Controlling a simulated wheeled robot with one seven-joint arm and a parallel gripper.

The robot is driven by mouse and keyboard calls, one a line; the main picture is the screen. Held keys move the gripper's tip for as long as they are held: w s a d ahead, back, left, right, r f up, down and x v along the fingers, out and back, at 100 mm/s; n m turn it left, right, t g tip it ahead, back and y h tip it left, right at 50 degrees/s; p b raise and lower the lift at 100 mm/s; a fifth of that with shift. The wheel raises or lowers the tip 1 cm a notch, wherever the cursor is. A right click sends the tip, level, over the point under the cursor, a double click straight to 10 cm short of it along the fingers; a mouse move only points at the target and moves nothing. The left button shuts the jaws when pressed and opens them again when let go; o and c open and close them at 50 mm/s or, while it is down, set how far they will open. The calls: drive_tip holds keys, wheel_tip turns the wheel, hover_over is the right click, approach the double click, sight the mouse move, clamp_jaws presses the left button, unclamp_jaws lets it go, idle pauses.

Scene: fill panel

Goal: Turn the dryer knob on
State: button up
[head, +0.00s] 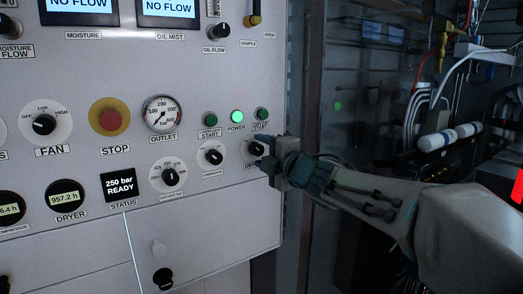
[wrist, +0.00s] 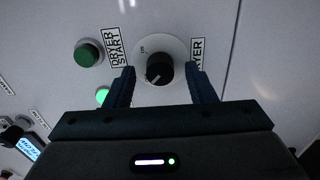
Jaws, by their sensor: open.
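In the head view the dryer knob (head: 256,148) sits at the panel's lower right and is partly hidden by my gripper (head: 265,154). My gripper is open. In the wrist view its two dark fingers (wrist: 163,86) stand on either side of the knob with gaps between. I cannot tell how far the fingertips are from the panel.
A green dryer start button (wrist: 88,54) is beside the knob, and a lit green power light (head: 237,116) is near it. A red stop button (head: 110,120), an outlet gauge (head: 162,114) and other knobs are further left. Hoses and pipes (head: 430,100) are at right.

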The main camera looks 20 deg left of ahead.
drive_tip(key=shift+w+a, duration=0.35)
drive_tip(key=shift+a, duration=0.15)
drive_tip(key=c, duration=1)
